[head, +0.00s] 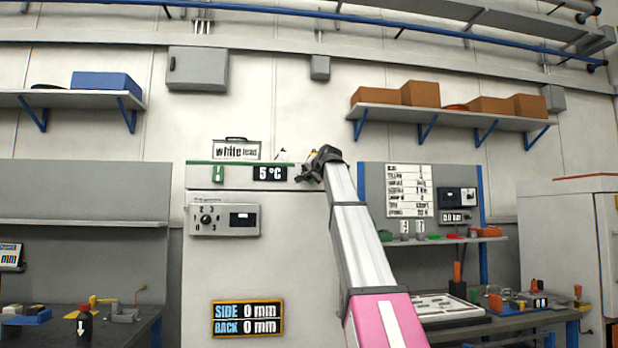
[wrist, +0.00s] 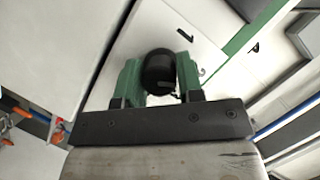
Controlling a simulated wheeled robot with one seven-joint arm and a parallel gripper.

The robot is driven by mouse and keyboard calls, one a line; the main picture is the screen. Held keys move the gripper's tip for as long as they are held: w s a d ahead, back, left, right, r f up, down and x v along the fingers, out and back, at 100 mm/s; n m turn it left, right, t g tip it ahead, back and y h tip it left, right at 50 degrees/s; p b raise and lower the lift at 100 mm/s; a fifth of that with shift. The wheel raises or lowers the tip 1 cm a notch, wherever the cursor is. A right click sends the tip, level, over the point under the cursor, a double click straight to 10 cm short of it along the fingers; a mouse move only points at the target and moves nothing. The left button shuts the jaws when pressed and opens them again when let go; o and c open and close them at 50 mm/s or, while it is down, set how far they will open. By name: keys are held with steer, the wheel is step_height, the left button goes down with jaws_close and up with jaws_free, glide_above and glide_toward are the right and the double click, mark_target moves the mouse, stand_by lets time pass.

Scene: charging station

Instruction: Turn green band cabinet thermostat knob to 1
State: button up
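The cabinet (head: 262,290) stands in the middle of the head view, with a green band (head: 240,162) along its top and a "5 °C" display (head: 270,173) below the band. My gripper (head: 312,168) is at the cabinet's upper right. It hides the thermostat knob in the head view. In the wrist view the black round knob (wrist: 158,72) sits between the green fingers of my gripper (wrist: 158,88), which appear to touch it on both sides. The knob's pointer is not clear.
A grey panel (head: 240,229) with another dial (head: 206,218), marked 0 to 3, is on the cabinet's left part. A "SIDE 0 mm, BACK 0 mm" display (head: 247,318) is lower down. Workbenches stand on both sides.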

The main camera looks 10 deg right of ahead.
steer(key=shift+c, duration=1.4)
steer(key=n+h, duration=0.1)
steer(key=n, duration=0.2)
steer(key=shift+a+g+h, duration=0.1)
steer(key=shift+g+h, duration=0.2)
steer(key=shift+h, duration=0.1)
steer(key=n+h, duration=0.1)
steer(key=n, duration=0.1)
steer(key=shift+n+h, duration=1.3)
steer(key=shift+n, duration=0.3)
steer(key=o, duration=0.9)
